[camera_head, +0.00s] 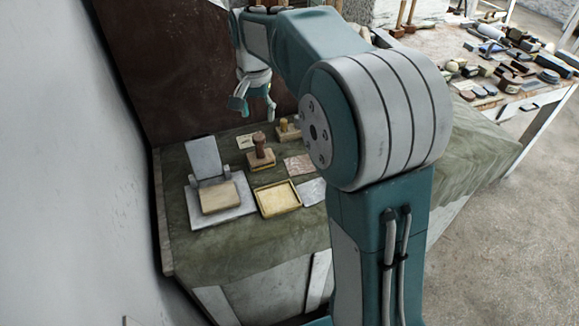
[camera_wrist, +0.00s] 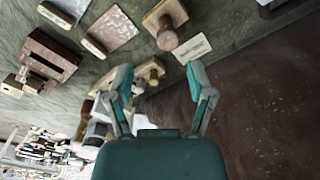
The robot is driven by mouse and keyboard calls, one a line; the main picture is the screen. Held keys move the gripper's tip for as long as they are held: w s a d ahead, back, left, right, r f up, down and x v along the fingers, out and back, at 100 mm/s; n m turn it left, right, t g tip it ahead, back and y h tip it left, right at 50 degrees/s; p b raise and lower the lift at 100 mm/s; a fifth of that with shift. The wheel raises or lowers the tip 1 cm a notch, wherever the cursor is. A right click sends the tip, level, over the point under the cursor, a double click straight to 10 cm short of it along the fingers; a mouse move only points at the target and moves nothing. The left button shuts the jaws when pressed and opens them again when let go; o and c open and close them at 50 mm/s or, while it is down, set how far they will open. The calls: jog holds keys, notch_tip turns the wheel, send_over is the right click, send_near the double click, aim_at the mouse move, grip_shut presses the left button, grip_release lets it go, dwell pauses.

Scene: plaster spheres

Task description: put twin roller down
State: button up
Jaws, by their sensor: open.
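My gripper (camera_head: 255,106) is open and empty, raised above the far part of the green-covered table. In the wrist view its fingers (camera_wrist: 158,74) stand wide apart, with nothing held between them. A small wooden block with a yellowish knob (camera_wrist: 152,75) shows beyond the fingers, apart from them; it also appears at the table's back in the head view (camera_head: 284,125). I cannot pick out with certainty which thing is the twin roller. A wooden stamp with a brown round handle (camera_head: 260,148) stands on the table, also in the wrist view (camera_wrist: 168,38).
A yellowish shallow tray (camera_head: 263,207), a wooden block (camera_head: 218,197) on a grey plate (camera_head: 243,208), a pale card (camera_head: 247,140) and flat slabs (camera_head: 298,164) lie on the table. A dark brown panel (camera_head: 180,60) rises behind. The table's front is bare. A cluttered bench (camera_head: 490,107) stands at right.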

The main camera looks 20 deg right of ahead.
jog(key=s+r+n+t, duration=0.1)
jog(key=s+r+n, duration=0.1)
jog(key=s, duration=0.5)
jog(key=s+r+n+t, duration=0.2)
jog(key=s+r, duration=0.1)
jog(key=s, duration=0.5)
jog(key=s+f+n+t, duration=0.2)
jog(key=s+f+n, duration=0.1)
jog(key=s, duration=0.9)
jog(key=shift+s+f, duration=0.3)
jog(key=shift+f, duration=0.4)
jog(key=shift+o, duration=0.3)
jog(key=shift+d, duration=0.1)
